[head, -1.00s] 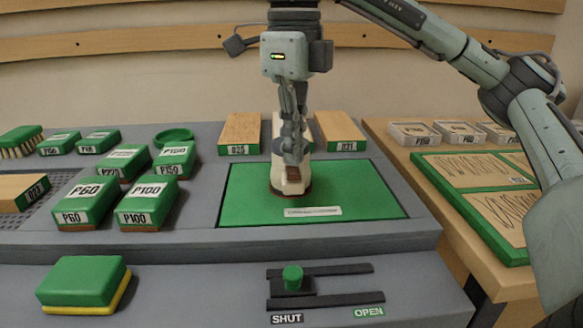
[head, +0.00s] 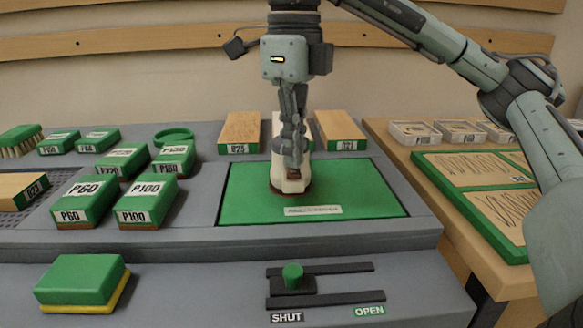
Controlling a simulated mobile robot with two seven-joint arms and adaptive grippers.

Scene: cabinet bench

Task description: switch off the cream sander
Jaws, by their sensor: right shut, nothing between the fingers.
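The cream sander (head: 291,184) stands on the green mat (head: 245,202) in the middle of the bench, with a brown base edge. My right gripper (head: 292,160) is shut and empty. It points down at the sander's top, with its fingertips at or just above it. I cannot tell whether they touch. The fingers hide much of the sander's body, and its switch is not clearly visible. My left gripper is not in view.
Wooden blocks (head: 240,128) (head: 338,128) stand behind the mat on both sides. Several green grit blocks (head: 147,203) lie to the left. A green-knobbed slider (head: 293,277) and a green-and-yellow pad (head: 82,281) are in front. A side table (head: 450,215) holds sanded panels.

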